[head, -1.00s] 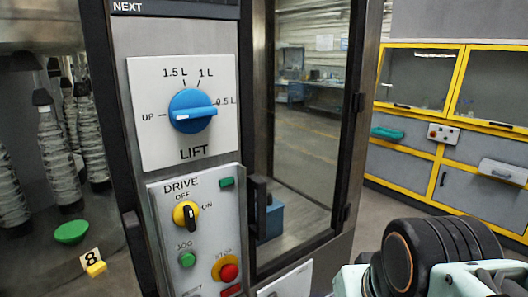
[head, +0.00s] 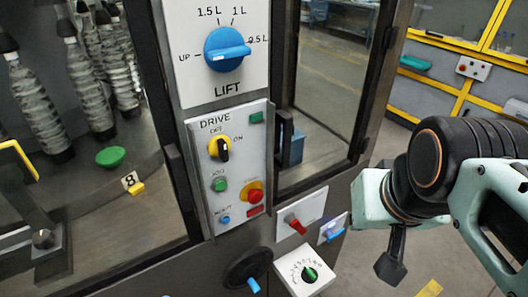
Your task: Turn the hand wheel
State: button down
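A dark hand wheel (head: 247,266) with a blue handle (head: 253,285) is low on the machine front, at the bottom middle of the head view. It stands left of a white plate with a green knob. My arm comes in from the right, with pale green links and a black joint. A dark end part, seemingly my gripper (head: 393,265), hangs below the arm, right of the wheel and clear of it. Its fingers cannot be told apart, and nothing is seen held in it.
Above the wheel are the blue LIFT knob (head: 226,50), the DRIVE panel (head: 231,165) and a red switch (head: 296,223). The green dial (head: 310,273) is beside the wheel. Glass doors flank the panel. Open floor lies right of the machine, before yellow-framed cabinets (head: 455,62).

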aim_at(243, 271)
jog(key=k+j+z, duration=0.4)
jog(key=k+j, duration=0.6)
jog(key=j, duration=0.3)
jog(key=k+j+z, duration=0.35)
jog(key=k+j, duration=0.6)
jog(key=k, duration=0.25)
